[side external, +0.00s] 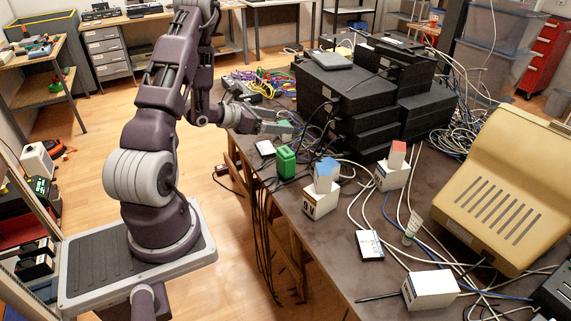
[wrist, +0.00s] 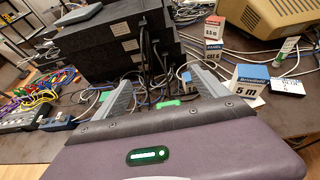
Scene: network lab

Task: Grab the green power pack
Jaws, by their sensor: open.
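The green power pack (side external: 286,162) stands upright on the near left edge of the dark table in the side view. My gripper (side external: 287,131) is stretched out over the table edge, behind and above the pack in that picture, apart from it. In the wrist view my gripper (wrist: 162,78) is open with its fingers spread and nothing clamped. A green patch (wrist: 169,103) shows low between the fingers, mostly hidden by the gripper body; it may be the pack's top.
A blue-and-white box (side external: 322,185) stands right of the pack; a red-topped box (side external: 393,168) is beyond it. Black stacked equipment (side external: 345,105) rises ahead of my gripper. Loose cables (side external: 340,165) cross the table. A beige case (side external: 510,190) stands at right.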

